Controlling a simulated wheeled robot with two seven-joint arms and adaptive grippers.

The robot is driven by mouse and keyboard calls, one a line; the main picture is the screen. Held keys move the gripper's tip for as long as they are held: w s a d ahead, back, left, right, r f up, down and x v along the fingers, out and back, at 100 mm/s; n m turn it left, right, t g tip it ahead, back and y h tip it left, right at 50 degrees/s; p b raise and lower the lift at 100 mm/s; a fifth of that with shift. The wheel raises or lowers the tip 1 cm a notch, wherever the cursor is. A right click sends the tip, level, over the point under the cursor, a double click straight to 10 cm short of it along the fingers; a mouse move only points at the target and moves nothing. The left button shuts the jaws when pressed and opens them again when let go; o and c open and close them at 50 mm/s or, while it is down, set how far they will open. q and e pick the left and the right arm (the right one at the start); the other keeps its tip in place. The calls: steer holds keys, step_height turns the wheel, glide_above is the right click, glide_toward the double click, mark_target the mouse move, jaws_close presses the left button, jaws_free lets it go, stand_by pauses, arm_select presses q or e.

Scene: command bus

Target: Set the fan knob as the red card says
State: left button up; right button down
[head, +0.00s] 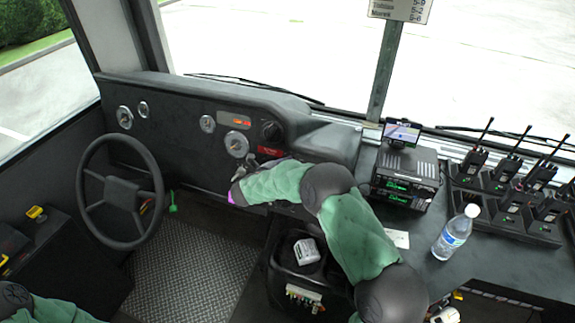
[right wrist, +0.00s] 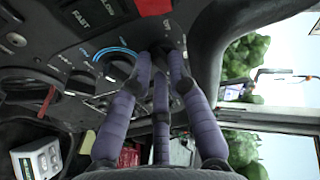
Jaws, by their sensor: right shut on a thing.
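The red card (head: 270,150) is on the dashboard below a large black knob (head: 272,131). Its writing is too small to read. Part of a red patch (right wrist: 153,6) shows at the top edge of the right wrist view. There, my right gripper (right wrist: 160,60) has its purple fingers closed around a dark knob (right wrist: 165,48) with an "OFF" label beside it, seemingly the fan knob. The fingers hide most of it, so its setting cannot be read. In the head view, my right gripper (head: 238,174) is at the lower dashboard, partly hidden by its arm. My left gripper is out of view.
Another knob with a blue arc (right wrist: 121,64) is close beside the fingers. The steering wheel (head: 120,192) stands to the left. A water bottle (head: 455,232), a radio unit (head: 406,178) and several handheld radios (head: 510,198) occupy the right counter. A white box (head: 306,251) sits below my arm.

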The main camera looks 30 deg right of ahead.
steer(key=c, duration=1.2)
jaws_free()
steer(key=v, duration=1.2)
